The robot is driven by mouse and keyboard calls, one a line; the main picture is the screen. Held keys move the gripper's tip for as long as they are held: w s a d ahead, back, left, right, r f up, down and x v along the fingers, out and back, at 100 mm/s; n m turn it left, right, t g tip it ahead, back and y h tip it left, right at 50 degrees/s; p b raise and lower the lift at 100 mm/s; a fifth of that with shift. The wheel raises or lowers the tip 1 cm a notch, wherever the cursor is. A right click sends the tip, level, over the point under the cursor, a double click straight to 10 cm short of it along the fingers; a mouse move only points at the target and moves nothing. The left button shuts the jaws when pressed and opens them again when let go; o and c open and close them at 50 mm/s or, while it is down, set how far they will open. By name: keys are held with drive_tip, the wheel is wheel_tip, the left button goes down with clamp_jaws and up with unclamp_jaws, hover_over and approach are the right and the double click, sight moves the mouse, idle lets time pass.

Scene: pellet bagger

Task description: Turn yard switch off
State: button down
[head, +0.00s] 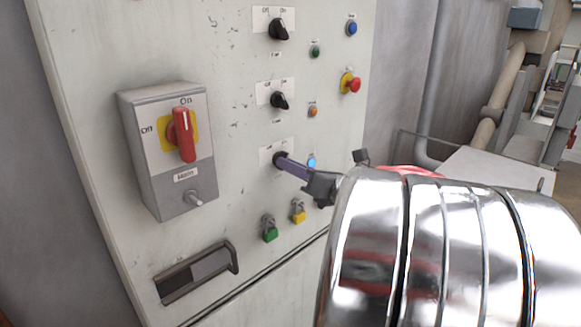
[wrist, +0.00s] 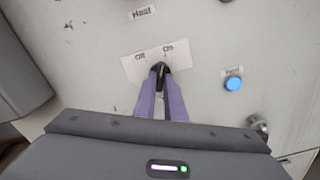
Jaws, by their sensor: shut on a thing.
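The black tip of the knob (wrist: 160,68) shows between the fingertips and seems to point toward On. The knob's own name label is hidden behind my gripper, so I cannot read it.
A lit blue button (wrist: 233,84) sits right of the knob. Two other black knobs (head: 279,29) (head: 280,100) are above. A red-handled main switch box (head: 168,150) juts out at left.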

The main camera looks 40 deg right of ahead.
drive_tip(key=n, duration=1)
drive_tip(key=shift+d+n, duration=0.1)
drive_tip(key=shift+n, duration=0.3)
drive_tip(key=shift+f, duration=0.1)
drive_tip(key=c, duration=1.8)
unclamp_jaws()
drive_tip(key=shift+s+d, duration=0.2)
drive_tip(key=shift+s, duration=6.7)
